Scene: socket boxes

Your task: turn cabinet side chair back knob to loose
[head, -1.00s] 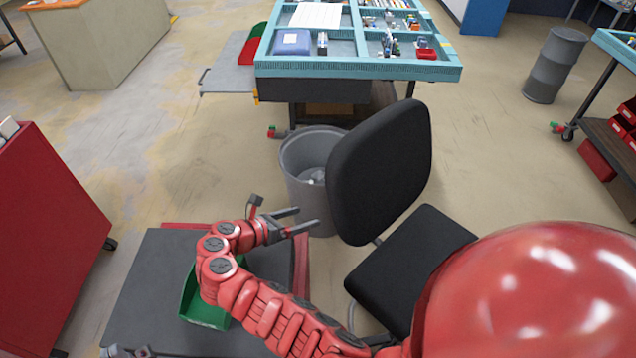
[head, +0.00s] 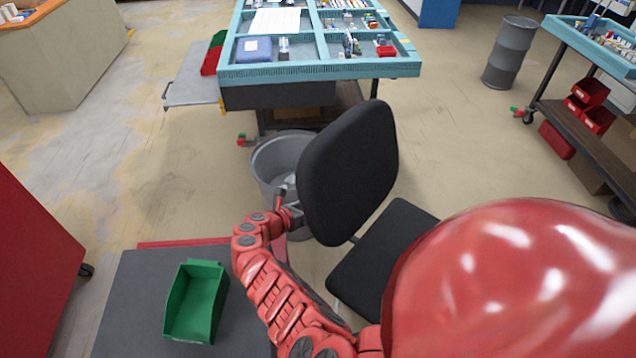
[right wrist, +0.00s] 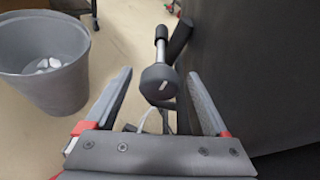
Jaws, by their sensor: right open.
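The black chair back (head: 350,170) stands tilted at the centre of the head view, above the black seat (head: 385,255). In the right wrist view the chair back (right wrist: 265,70) fills the right side. The knob (right wrist: 160,85) shows there as a dark rounded head on a metal shaft beside the chair back. My right gripper (right wrist: 160,73) is open, its two fingers on either side of the knob with gaps visible. In the head view my right gripper (head: 294,213) is at the left edge of the chair back, its fingertips hidden. My left gripper is not in view.
A grey bin (head: 265,165) stands close behind the gripper and also shows in the right wrist view (right wrist: 40,60). A green tray (head: 196,300) sits on a grey surface at lower left. A blue-framed table (head: 320,70) stands beyond the chair. Open floor lies right.

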